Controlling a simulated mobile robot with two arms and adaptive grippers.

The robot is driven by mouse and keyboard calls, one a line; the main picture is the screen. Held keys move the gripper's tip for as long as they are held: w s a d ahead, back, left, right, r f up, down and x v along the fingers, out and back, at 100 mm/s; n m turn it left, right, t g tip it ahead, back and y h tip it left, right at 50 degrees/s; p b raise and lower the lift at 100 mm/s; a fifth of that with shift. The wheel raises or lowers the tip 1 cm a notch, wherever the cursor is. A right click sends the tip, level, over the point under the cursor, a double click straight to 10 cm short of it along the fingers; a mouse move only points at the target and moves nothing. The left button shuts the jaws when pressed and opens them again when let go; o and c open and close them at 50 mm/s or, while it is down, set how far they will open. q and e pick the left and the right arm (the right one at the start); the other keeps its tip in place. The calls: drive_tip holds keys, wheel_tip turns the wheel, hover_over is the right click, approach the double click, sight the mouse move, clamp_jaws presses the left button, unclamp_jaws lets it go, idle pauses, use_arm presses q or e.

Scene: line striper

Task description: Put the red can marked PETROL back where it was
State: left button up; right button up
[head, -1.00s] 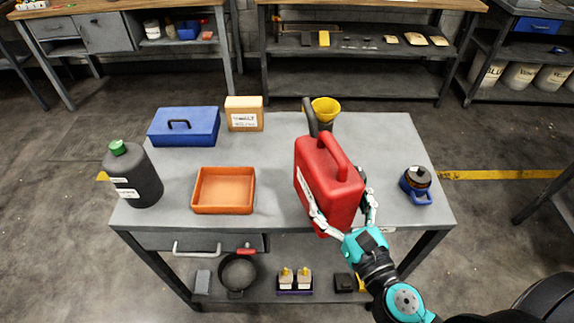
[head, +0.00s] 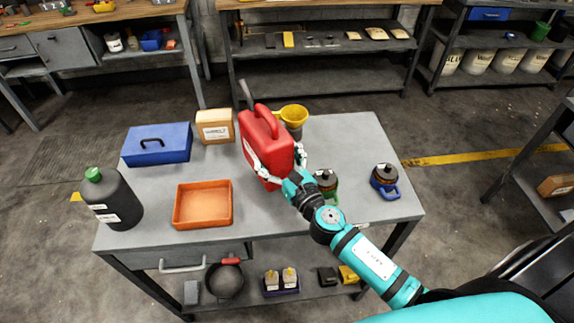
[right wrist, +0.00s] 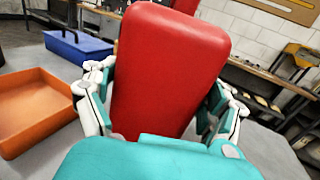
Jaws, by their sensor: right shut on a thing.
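The red can (head: 268,143) with a dark spout stands upright over the middle of the grey workbench (head: 330,232). A pale label shows on its left side, too small to read. My right gripper (head: 278,172) is shut on the can, with its fingers on both sides. The can fills the middle of the right wrist view (right wrist: 170,70) between the fingers (right wrist: 165,105). I cannot tell whether its base touches the bench top. My left gripper is not in view.
Around the can are a yellow funnel (head: 293,113), a cardboard box (head: 215,127), a blue toolbox (head: 157,146) and an orange tray (head: 203,223). A dark bottle (head: 112,203) stands left. A green-handled item (head: 326,182) and a blue-handled one (head: 385,178) stand right. The bench's back right is clear.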

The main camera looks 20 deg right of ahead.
sight(282, 173)
drive_tip(key=shift+w+r, duration=0.2)
drive_tip(key=shift+w, duration=0.15)
drive_tip(key=shift+f, duration=0.2)
wheel_tip(282, 173, down, 3)
drive_tip(key=b, duration=0.2)
drive_tip(key=shift+f+b, duration=0.15)
drive_tip(key=shift+b, duration=0.2)
drive_tip(key=o, duration=1.5)
drive_tip(key=shift+s+f, duration=0.1)
drive_tip(key=shift+s, duration=0.05)
drive_tip(key=shift+s+d+f+b, duration=0.1)
drive_tip(key=shift+s+d+b, duration=0.35)
drive_tip(key=shift+s, duration=1.55)
drive_tip(key=shift+s+b, duration=0.7)
drive_tip(key=shift+s, duration=1.25)
drive_tip(key=shift+s+d+f+b, duration=0.1)
drive_tip(key=shift+s+d+b, duration=0.35)
drive_tip(key=shift+s, duration=1.55)
